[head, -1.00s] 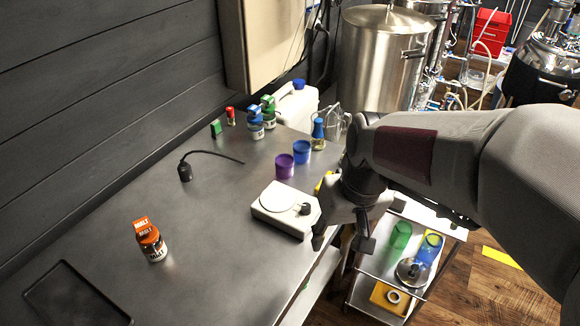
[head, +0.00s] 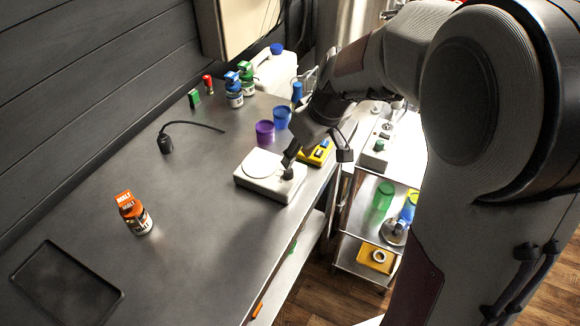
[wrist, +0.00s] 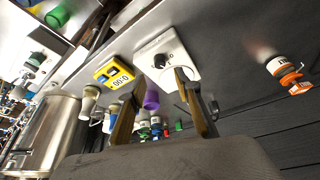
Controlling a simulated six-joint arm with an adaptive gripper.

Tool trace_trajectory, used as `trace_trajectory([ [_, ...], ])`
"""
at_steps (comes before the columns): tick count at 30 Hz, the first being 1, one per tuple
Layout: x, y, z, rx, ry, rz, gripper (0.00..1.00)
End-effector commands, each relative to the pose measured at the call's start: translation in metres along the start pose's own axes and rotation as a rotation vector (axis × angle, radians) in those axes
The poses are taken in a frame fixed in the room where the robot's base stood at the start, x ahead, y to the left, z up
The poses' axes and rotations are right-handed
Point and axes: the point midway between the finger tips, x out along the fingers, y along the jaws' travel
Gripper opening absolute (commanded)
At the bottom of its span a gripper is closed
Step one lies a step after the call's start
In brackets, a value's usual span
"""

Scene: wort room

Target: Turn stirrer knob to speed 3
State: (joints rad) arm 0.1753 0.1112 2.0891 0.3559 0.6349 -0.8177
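The stirrer (head: 254,184) is a low white box with a round pale plate, near the front edge of the grey bench. Its small dark knob (head: 288,174) is on the right part of its top. In the wrist view the stirrer (wrist: 188,48) shows its dark knob (wrist: 160,61) beyond my fingers; the marks around it are too small to read. My gripper (head: 318,158) is open and empty, its fingers spread wide. In the head view one finger is just above the knob; I cannot tell whether it touches. In the wrist view the gripper (wrist: 160,80) points toward the stirrer.
A yellow device (head: 318,154) sits right beside the stirrer, below my gripper. Purple (head: 265,132) and blue (head: 282,117) cups stand behind. A malt bottle (head: 136,215) and a dark tray (head: 66,285) are at left. A steel cart (head: 350,238) stands to the right.

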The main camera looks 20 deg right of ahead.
Motion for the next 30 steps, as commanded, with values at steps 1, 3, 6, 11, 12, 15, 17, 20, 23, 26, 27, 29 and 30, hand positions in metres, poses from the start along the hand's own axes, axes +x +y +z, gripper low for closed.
trace_trajectory([
  [1,0.0,0.0,0.0,-0.006,0.0,0.0,0.33],
  [3,0.0,0.0,0.0,-0.009,-0.001,0.0,0.33],
  [6,0.0,0.0,0.0,-0.008,-0.001,0.0,0.33],
  [11,0.0,0.0,0.001,-0.008,-0.001,0.0,0.33],
  [12,0.001,0.0,0.001,-0.007,-0.001,0.0,0.33],
  [15,0.003,0.0,0.001,-0.007,-0.002,-0.001,0.33],
  [17,0.006,0.0,0.001,-0.007,-0.002,-0.001,0.33],
  [20,0.012,-0.001,0.001,-0.006,-0.003,-0.002,0.33],
  [23,0.02,0.0,0.001,-0.006,-0.003,-0.001,0.33],
  [26,0.03,0.0,0.001,-0.006,-0.003,-0.001,0.33],
  [27,0.035,0.0,0.001,-0.006,-0.003,-0.002,0.33],
  [29,0.042,-0.001,0.001,-0.007,-0.004,-0.003,0.33],
  [30,0.046,-0.001,0.001,-0.007,-0.003,-0.002,0.33],
])
